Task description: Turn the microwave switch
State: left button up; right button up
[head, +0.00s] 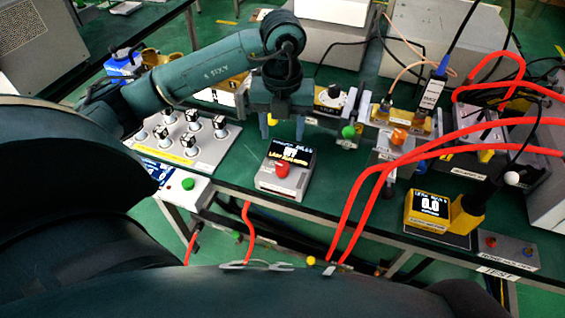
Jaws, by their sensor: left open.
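A grey box (270,181) with a dark display and a red knob (282,169) on top sits near the front edge of the green table. I cannot tell for sure which device is the microwave switch. My left gripper (284,127) points down with its two blue-grey fingers apart and empty. It appears just behind the grey box, apart from the red knob. A yellow-fronted device with a dark knob (334,91) stands right of the gripper. My left forearm and gripper hide part of the table behind them. My right gripper is not in view.
A panel with several knobs (186,146) and a box with a green button (188,184) lie left. Metal parts with a green knob (348,131) and an orange knob (399,136) stand right. Red cables (372,172) arch across the right side. A yellow meter (428,209) reads 0.0.

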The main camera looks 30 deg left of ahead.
aim_at(283, 165)
pick_arm(q)
notch_tip(283, 165, down, 11)
jog(key=shift+f+p, duration=0.15)
jog(key=shift+p, duration=0.15)
jog(key=shift+c, duration=0.3)
jog(key=c, duration=0.9)
